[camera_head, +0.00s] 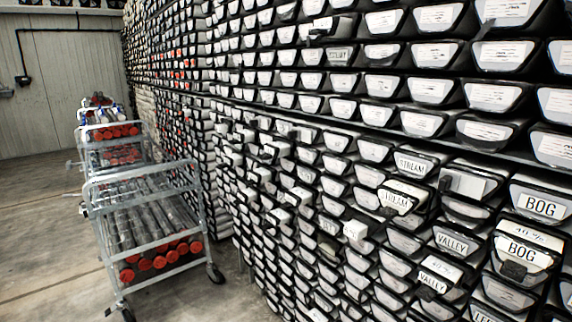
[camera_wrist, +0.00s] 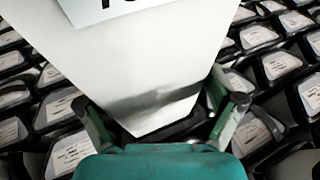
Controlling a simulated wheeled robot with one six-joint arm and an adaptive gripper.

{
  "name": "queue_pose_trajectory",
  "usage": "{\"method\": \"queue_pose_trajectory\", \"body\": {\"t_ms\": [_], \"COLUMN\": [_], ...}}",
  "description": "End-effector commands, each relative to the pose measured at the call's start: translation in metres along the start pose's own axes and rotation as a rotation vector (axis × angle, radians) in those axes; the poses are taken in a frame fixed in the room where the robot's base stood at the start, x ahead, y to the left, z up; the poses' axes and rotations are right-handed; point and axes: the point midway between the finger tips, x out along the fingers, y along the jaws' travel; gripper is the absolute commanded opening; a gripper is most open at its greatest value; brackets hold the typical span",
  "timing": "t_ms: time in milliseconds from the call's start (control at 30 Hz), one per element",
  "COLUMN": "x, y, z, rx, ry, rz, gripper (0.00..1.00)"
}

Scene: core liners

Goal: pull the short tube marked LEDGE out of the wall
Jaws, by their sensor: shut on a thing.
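In the wrist view my gripper (camera_wrist: 163,118) has a teal body and two dark green-grey fingers. The fingers close on the left and right sides of a large pale grey piece (camera_wrist: 150,60), which fills the upper middle. A white label on it is cut off by the top edge; only parts of characters show, so I cannot read its name. Whether the piece still sits in the wall cannot be told. In the head view a label starting "LE" (camera_head: 482,315) is cut off at the bottom edge. My gripper is not visible there.
The wall of stacked black tubes (camera_head: 345,110) with white labels fills the right. Some ends read STREAM, VALLEY (camera_head: 452,243) and BOG (camera_head: 541,207), and several stick out. Metal carts (camera_head: 150,200) with red-capped tubes stand at left. The floor (camera_head: 40,225) left of them is clear.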

Motion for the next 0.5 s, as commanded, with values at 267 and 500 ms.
{"method": "queue_pose_trajectory", "body": {"t_ms": [267, 500], "x": [-0.007, -0.012], "y": [-0.002, -0.002], "z": [0.013, 0.026], "rx": [-0.002, -0.002], "ry": [0.003, 0.004], "rz": [-0.003, -0.004], "gripper": [0.23, 0.23]}}
